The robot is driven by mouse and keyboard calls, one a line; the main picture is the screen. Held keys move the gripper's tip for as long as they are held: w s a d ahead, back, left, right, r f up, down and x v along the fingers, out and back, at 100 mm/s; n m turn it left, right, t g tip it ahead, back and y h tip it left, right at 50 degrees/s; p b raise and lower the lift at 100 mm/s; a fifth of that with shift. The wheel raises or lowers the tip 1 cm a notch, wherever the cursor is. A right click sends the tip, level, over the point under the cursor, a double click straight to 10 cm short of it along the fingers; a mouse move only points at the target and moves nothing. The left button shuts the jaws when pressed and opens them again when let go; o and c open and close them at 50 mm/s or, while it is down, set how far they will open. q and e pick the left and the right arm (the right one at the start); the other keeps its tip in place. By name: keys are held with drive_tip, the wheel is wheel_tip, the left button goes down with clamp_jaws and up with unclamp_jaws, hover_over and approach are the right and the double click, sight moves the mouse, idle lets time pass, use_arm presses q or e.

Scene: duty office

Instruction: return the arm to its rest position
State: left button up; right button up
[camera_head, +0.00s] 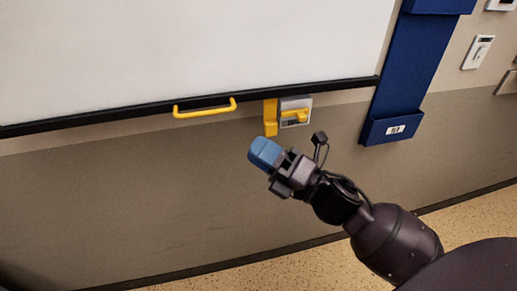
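My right arm comes in from the lower right. My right gripper (272,159) is held up in front of the grey lower wall, below the whiteboard's bottom edge. A blue, rounded block shape shows at its end. I cannot tell whether this is the blue fingertips close together or a thing between them. The gripper is apart in the picture from the yellow handle (205,109) and the yellow lever (271,117) above it. My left gripper is not in view.
A whiteboard (180,50) with a black lower frame fills the upper left. A grey-and-yellow wall box (295,112) is beside the lever. A blue wall holder (400,85) hangs to the right, near a white wall device (478,52). Speckled floor (465,222) shows below.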

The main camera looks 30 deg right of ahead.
idle(0.3)
drive_tip(key=d+f+m+g+h+p, duration=0.1)
drive_tip(key=d+f+m+h, duration=0.2)
drive_tip(key=f+m+h, duration=0.5)
drive_tip(key=d+f+m+h+p, duration=0.1)
drive_tip(key=d+f+m+h, duration=0.2)
drive_tip(key=m, duration=0.9)
use_arm(q)
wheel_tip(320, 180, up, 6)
drive_tip(key=p, duration=0.5)
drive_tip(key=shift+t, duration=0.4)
use_arm(e)
drive_tip(key=s+f+m+g+h, duration=0.1)
drive_tip(key=s+f+m+g, duration=0.2)
drive_tip(key=s+f, duration=0.4)
drive_tip(key=s+f+m+g, duration=0.3)
drive_tip(key=s+f+m, duration=0.2)
drive_tip(key=s, duration=0.7)
drive_tip(key=shift+s+f+m+h, duration=0.3)
drive_tip(key=shift+f+h, duration=0.1)
drive_tip(key=shift+f, duration=0.5)
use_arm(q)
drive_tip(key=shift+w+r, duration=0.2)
